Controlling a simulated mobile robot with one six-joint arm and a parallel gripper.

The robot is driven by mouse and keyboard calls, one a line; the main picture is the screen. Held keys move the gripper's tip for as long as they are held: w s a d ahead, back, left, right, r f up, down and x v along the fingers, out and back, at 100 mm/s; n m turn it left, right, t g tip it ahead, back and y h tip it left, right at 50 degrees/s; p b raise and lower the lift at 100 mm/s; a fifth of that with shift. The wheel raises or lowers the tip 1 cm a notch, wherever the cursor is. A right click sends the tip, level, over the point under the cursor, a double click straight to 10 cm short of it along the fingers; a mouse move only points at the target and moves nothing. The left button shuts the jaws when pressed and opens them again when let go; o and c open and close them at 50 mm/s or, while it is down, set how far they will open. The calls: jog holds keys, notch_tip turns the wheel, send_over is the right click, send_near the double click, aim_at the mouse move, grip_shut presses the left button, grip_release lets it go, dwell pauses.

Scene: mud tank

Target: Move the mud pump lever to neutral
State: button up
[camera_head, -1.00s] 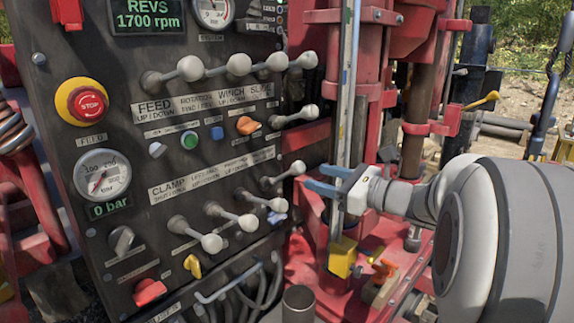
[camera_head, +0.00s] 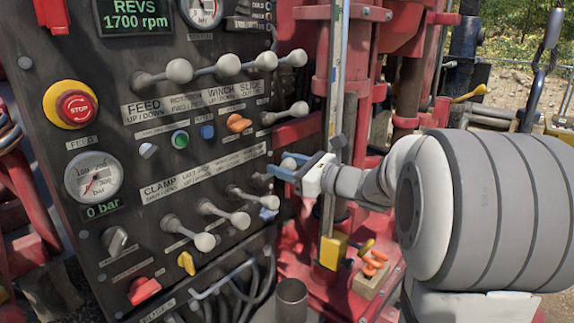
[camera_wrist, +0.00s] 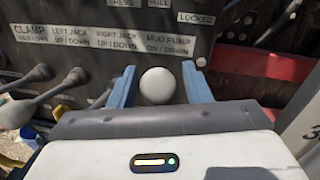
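The mud pump lever (camera_head: 289,163) is the rightmost in the lower row of the control panel, with a pale round knob. In the wrist view its knob (camera_wrist: 160,86) sits between the two blue fingers of my gripper (camera_wrist: 161,78), below the "MUD PUMP" label (camera_wrist: 168,46). In the head view my gripper (camera_head: 279,164) reaches in from the right with its fingers apart, one on each side of the knob. The lever's shaft is mostly hidden by my gripper.
Other lower-row levers (camera_head: 239,218) stand close to the left. Upper-row levers (camera_head: 234,64) and a single lever (camera_head: 285,114) are above. A red emergency stop (camera_head: 76,107) is at far left. A vertical metal rail (camera_head: 334,120) stands close to my gripper.

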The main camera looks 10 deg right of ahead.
grip_shut()
dwell(0.3)
